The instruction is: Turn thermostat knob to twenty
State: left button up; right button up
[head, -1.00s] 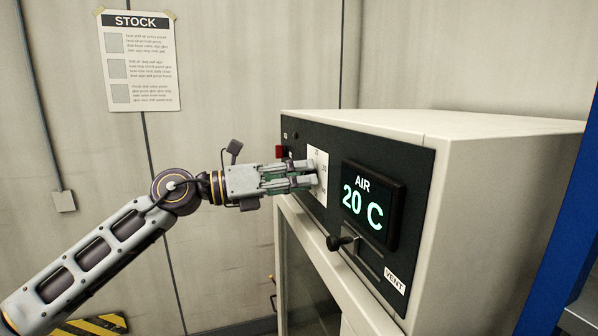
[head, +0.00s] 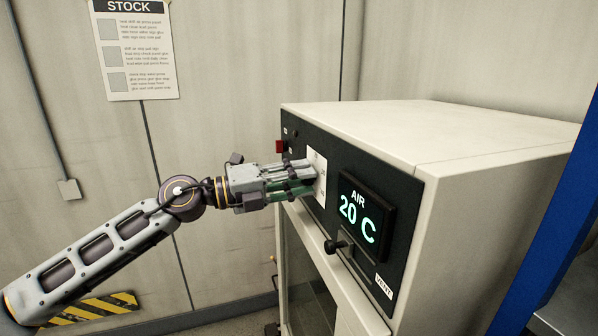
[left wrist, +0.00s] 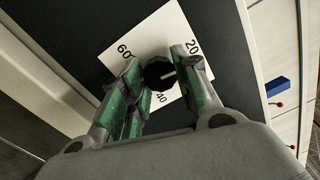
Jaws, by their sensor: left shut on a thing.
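The thermostat knob (left wrist: 158,74) is a small dark knob on a white dial plate (left wrist: 152,38) marked 20, 40 and 60. It shows in the left wrist view, with a pale mark on the side toward the right finger; its exact reading is hard to tell. The dial plate also shows in the head view (head: 319,176). My left gripper (head: 306,180) is shut on the knob, one finger on each side, and hides it in the head view. The AIR display (head: 357,217) reads 20 C. My right gripper is not in view.
The pale cabinet (head: 470,140) carries the dark panel. A black lever (head: 331,246) sticks out below the display, by the VENT label (head: 384,287). A red part (head: 280,147) lies beyond my gripper. A blue post (head: 560,210) stands at right.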

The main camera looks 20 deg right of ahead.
pick_arm(q)
jog(key=shift+n, duration=0.8)
jog(key=o, duration=1)
jog(key=shift+s+a+f, duration=0.15)
jog(key=shift+a, duration=2.9)
jog(key=shift+s+a+f, duration=0.1)
jog(key=shift+s+a, duration=0.05)
jog(key=shift+a, duration=2.85)
